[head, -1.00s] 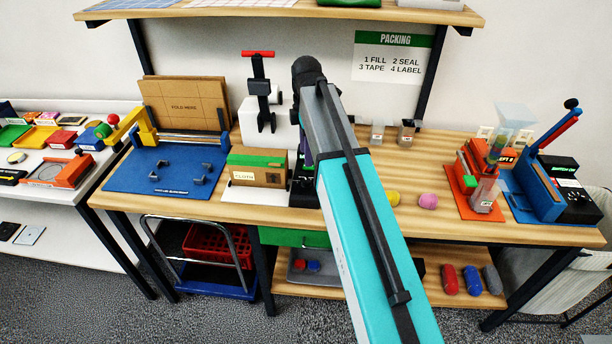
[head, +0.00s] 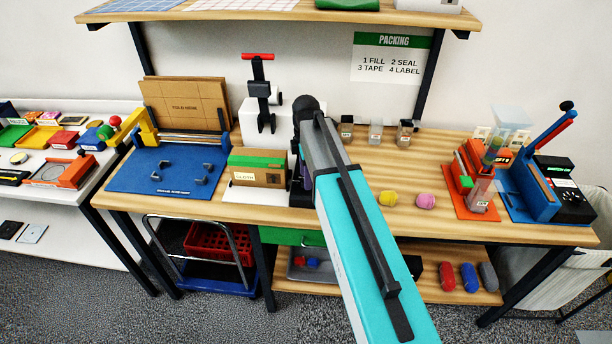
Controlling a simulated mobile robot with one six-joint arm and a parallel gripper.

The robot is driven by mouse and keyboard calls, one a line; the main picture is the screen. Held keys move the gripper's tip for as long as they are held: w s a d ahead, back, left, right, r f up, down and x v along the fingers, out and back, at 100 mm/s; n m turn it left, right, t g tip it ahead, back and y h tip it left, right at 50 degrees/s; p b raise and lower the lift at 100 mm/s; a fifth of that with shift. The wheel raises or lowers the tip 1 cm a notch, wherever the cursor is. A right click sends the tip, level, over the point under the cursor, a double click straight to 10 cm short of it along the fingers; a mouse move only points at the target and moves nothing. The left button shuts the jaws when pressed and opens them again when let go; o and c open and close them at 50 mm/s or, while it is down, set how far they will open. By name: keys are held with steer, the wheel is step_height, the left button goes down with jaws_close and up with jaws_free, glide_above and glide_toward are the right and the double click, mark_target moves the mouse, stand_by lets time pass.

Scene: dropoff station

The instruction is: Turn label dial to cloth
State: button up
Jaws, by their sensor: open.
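A dark label device (head: 299,196) stands right of the brown box, near the front of the wooden bench. My arm covers much of it, and I cannot make out the dial or its setting. The box (head: 266,171) has green tape along its top, and a white label at its front left reads CLOTH. My arm comes in from the lower right and bends down at the dark wrist. My gripper (head: 300,170) is open, pointing down above or at the device. Its fingers are mostly hidden behind the arm, and I cannot tell whether they touch anything.
A white press (head: 266,117) with a red handle stands behind the box. A blue folding board (head: 165,170) is at left. Yellow (head: 388,199) and pink (head: 425,201) lumps lie right of my arm. Orange and blue machines stand farther right.

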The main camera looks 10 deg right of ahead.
steer(key=shift+f, duration=0.65)
steer(key=shift+c, duration=0.4)
steer(key=c, duration=1)
